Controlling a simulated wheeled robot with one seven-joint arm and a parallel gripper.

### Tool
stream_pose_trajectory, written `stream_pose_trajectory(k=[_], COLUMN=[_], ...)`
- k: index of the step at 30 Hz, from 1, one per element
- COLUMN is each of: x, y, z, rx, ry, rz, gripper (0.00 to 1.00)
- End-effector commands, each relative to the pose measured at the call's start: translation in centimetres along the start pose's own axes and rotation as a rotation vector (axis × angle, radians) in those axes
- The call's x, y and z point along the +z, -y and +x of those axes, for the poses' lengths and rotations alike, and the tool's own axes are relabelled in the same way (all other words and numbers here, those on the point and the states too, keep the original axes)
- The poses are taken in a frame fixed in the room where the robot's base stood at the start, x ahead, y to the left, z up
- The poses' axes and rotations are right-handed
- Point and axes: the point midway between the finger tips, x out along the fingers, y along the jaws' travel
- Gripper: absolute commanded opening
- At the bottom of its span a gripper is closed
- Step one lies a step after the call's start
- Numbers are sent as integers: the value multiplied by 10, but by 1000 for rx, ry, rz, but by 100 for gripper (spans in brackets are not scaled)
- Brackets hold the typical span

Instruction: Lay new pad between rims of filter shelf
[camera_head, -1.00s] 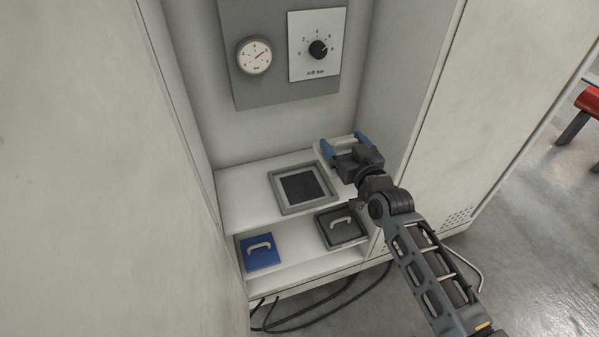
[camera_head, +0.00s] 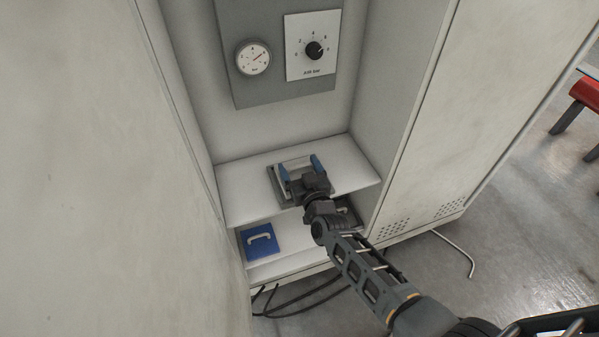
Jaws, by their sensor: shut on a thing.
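The filter shelf (camera_head: 243,195) is the white upper shelf of the cabinet, with a raised grey square rim (camera_head: 273,182) near its middle. My gripper (camera_head: 300,168) is over this rim, its blue fingers at either side of a pale pad (camera_head: 296,163). It is shut on the pad. The gripper and pad hide most of the rim and the dark area inside it. I cannot tell whether the pad touches the shelf or is held just above it.
A blue pad with a white handle (camera_head: 261,243) is on the lower shelf (camera_head: 290,262). A dark handled pad (camera_head: 350,214) is mostly behind my arm. A gauge (camera_head: 253,58) and dial (camera_head: 314,50) are on the back wall. Cabinet walls close both sides; the upper shelf's right part is clear.

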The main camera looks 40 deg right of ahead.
Motion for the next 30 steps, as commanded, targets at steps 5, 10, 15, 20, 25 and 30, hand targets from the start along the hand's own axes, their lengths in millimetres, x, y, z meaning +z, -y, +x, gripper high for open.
stream_pose_trajectory(k=[5, 10, 15, 20, 25, 30], x=[10, 9, 14, 13, 13, 6], y=[0, 0, 0, 0, 0, 0], z=[1, 1, 1, 1, 1, 1], rx=[0, 0, 0, 0, 0, 0], ry=[-3, -2, -2, -1, -1, -2], rz=[0, 1, 1, 1, 1, 1], gripper=[57, 57, 57, 100, 100, 100])
